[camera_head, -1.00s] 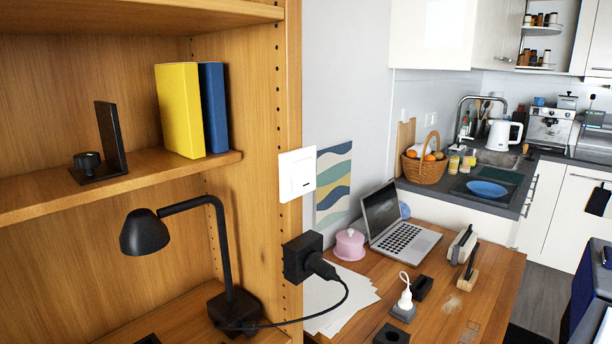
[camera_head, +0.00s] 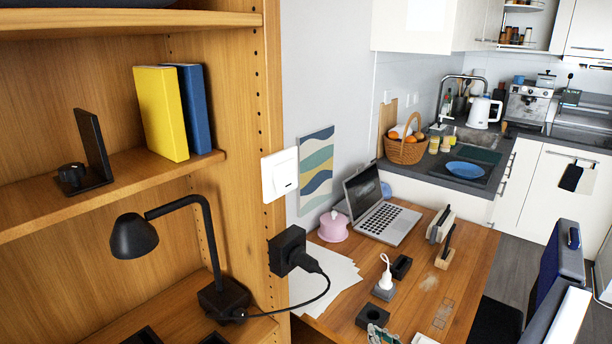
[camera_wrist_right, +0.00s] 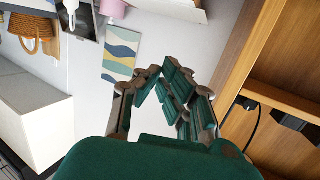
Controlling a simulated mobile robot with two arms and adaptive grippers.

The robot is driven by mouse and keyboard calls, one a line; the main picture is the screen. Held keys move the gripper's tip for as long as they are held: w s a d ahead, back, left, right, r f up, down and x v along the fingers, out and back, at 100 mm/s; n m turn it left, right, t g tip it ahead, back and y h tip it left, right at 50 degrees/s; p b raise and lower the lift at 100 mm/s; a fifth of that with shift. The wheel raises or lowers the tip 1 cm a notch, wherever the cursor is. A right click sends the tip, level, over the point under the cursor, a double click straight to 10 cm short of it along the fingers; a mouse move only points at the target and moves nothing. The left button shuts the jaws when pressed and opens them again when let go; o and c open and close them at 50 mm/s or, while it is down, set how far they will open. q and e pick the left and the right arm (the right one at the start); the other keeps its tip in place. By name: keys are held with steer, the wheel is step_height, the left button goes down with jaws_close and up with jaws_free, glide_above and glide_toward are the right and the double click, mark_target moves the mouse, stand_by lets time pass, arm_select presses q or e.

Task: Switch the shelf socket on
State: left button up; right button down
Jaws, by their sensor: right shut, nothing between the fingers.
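The black shelf socket (camera_head: 288,250) is mounted on the wooden side panel of the shelf, with a black plug and cable in it. The cable runs to the black desk lamp (camera_head: 135,236), whose head shows no glow. A white wall switch (camera_head: 280,174) sits above the socket. My right gripper (camera_head: 384,336) just enters at the bottom edge of the head view, right of and below the socket and apart from it. In the right wrist view my right gripper's green-padded fingers (camera_wrist_right: 174,88) are shut and empty. My left gripper is out of view.
The wooden desk (camera_head: 455,270) holds a laptop (camera_head: 385,218), a pink pot (camera_head: 333,227), papers, a white plug (camera_head: 386,272) on a grey block and black blocks. Yellow and blue books (camera_head: 160,113) stand on the shelf. A striped picture (camera_head: 316,170) hangs behind the desk.

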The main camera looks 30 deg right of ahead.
steer(key=s+a+r+n+t+y+p, duration=0.1)
steer(key=a+r+n+t+y, duration=0.1)
steer(key=r, duration=1.5)
steer(key=s+a+r+n+t+y+p, duration=0.1)
steer(key=a+r+y, duration=0.6)
steer(key=r, duration=1.1)
steer(key=s+a+n+t, duration=0.1)
steer(key=n+t, duration=0.1)
steer(key=t, duration=0.1)
steer(key=shift+r, duration=0.3)
steer(key=shift+a, duration=0.1)
steer(key=p, duration=0.5)
glide_toward(288, 169)
step_height(288, 169, up, 4)
steer(key=w, duration=0.1)
steer(key=w+a+f+p, duration=0.1)
steer(key=w, duration=0.2)
steer(key=shift+w+a+f, duration=0.15)
steer(key=shift+w+f, duration=0.05)
steer(key=shift+w+a+f+p, duration=0.1)
steer(key=shift+w+p, duration=0.1)
steer(key=shift+p, duration=0.1)
